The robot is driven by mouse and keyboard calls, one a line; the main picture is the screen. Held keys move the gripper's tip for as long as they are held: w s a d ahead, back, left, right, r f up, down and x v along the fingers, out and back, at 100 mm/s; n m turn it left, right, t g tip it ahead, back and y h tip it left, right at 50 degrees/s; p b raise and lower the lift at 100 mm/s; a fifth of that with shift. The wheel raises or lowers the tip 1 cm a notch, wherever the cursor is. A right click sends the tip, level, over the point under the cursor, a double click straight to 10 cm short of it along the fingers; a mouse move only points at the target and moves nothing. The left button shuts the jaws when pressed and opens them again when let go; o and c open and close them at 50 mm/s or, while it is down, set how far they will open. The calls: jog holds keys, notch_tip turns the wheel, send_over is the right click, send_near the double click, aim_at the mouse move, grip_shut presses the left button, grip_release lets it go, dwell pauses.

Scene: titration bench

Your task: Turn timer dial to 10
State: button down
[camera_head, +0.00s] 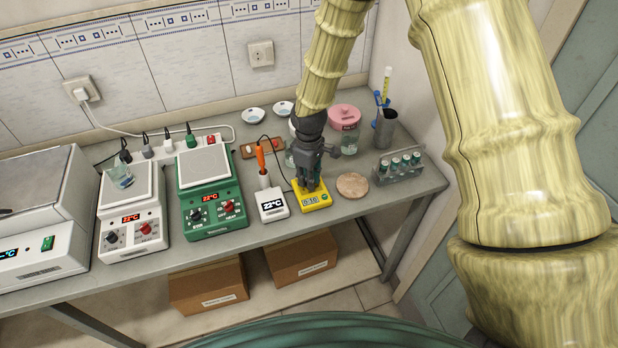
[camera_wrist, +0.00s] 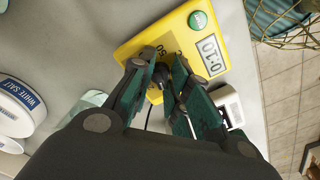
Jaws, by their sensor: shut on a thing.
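The yellow timer (camera_head: 326,203) sits near the bench's front edge. Its small display reads 0:10 in the head view. In the wrist view the timer (camera_wrist: 148,38) shows its display turned on its side and a round green button at one end. My gripper (camera_head: 311,186) points down over the timer, and its fingers (camera_wrist: 166,68) are shut on the timer's dark dial (camera_wrist: 160,77). The fingers hide most of the dial and part of the printed scale around it, so the dial's pointer cannot be read.
A white thermometer unit (camera_head: 272,206) with an orange probe stands just left of the timer. A round cork-coloured mat (camera_head: 352,185) lies to its right, with a vial rack (camera_head: 399,170) beyond. A green hotplate (camera_head: 213,210) stands farther left. The bench's front edge is close.

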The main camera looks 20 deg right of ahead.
dwell(0.3)
jog(key=c, duration=1.3)
grip_release()
jog(key=shift+r, duration=0.15)
notch_tip(320, 180, up, 12)
jog(key=shift+f, duration=0.2)
